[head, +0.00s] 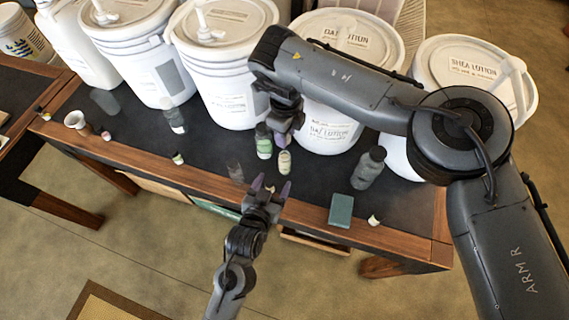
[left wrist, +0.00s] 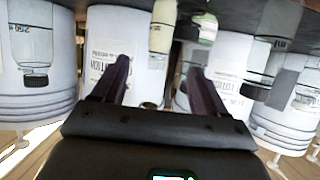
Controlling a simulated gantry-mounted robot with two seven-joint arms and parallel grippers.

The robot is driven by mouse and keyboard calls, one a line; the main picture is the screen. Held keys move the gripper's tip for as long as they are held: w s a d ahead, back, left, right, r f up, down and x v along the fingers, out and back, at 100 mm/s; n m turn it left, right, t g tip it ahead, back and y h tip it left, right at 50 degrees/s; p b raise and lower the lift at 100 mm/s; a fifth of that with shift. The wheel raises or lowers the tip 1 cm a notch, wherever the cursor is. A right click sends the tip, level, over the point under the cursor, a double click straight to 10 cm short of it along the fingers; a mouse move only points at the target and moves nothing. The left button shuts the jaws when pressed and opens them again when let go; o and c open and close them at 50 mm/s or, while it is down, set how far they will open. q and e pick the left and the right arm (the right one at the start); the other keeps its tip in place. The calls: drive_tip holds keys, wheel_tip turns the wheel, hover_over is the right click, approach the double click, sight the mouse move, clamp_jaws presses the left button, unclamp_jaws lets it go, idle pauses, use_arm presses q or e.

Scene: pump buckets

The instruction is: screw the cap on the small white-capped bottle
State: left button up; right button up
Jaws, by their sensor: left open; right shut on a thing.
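The small white-capped bottle (head: 284,163) has a pale cream-green body and is near the table's middle. It also shows, upside down, in the left wrist view (left wrist: 162,28), with its pale cap end downward. My right gripper (head: 281,138) reaches down from above to the top of this bottle and is shut on it. Whether its fingers hold the cap or the neck is hidden. My left gripper (head: 270,187) is open and empty at the front table edge, apart from the bottle. Its two fingers also show in the left wrist view (left wrist: 158,85).
A green dark-capped bottle (head: 264,142) stands close left of the small bottle. A dark grey bottle (head: 368,168) and a green box (head: 341,211) are to the right. Large white pump buckets (head: 216,75) line the back. Small caps (head: 178,158) lie about the table.

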sight(283, 164)
use_arm(q)
drive_tip(key=x, duration=1.1)
drive_tip(key=shift+w+d+f, duration=0.1)
drive_tip(key=shift+w, duration=0.25)
drive_tip(key=shift+c, duration=0.3)
clamp_jaws()
use_arm(e)
drive_tip(key=shift+f, duration=2.55)
